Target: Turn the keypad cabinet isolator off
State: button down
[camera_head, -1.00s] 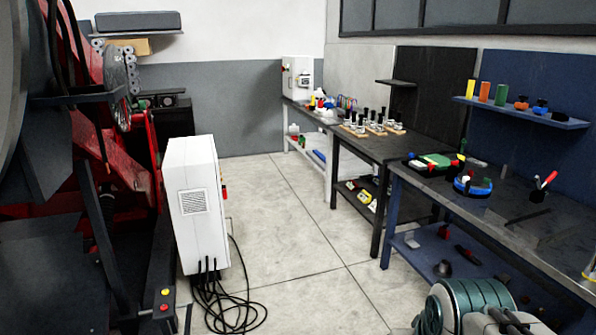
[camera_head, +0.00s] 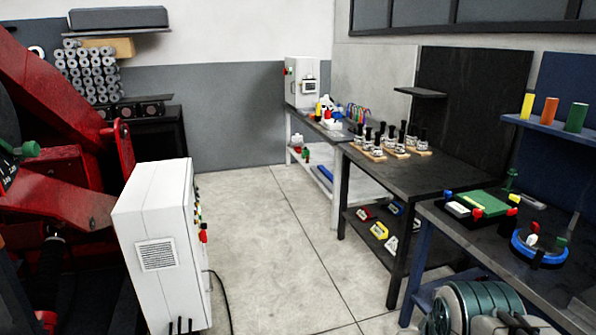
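Two white cabinets are in view, and I cannot tell for sure which one is the keypad cabinet. The far white cabinet (camera_head: 297,95) stands at the back end of the bench row. It has a small framed panel (camera_head: 309,86) on its front and a small red part (camera_head: 288,71) on its left side. The near white cabinet (camera_head: 142,220) stands on the floor at left. A red handle-like part (camera_head: 203,236) shows edge-on on its right face; its position is unreadable.
Benches line the right side, holding stamp-like tools (camera_head: 388,140), a green-topped block (camera_head: 482,202) and a blue round fixture (camera_head: 540,248). Red machinery (camera_head: 60,150) fills the left. A black cable (camera_head: 222,295) lies beside the near cabinet. The floor (camera_head: 285,260) between is clear.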

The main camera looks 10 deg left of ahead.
aim_at(202, 237)
jog(key=i, duration=2.3)
jog(key=u, duration=1.45)
jog(key=i, duration=1.15)
jog(key=u, duration=0.5)
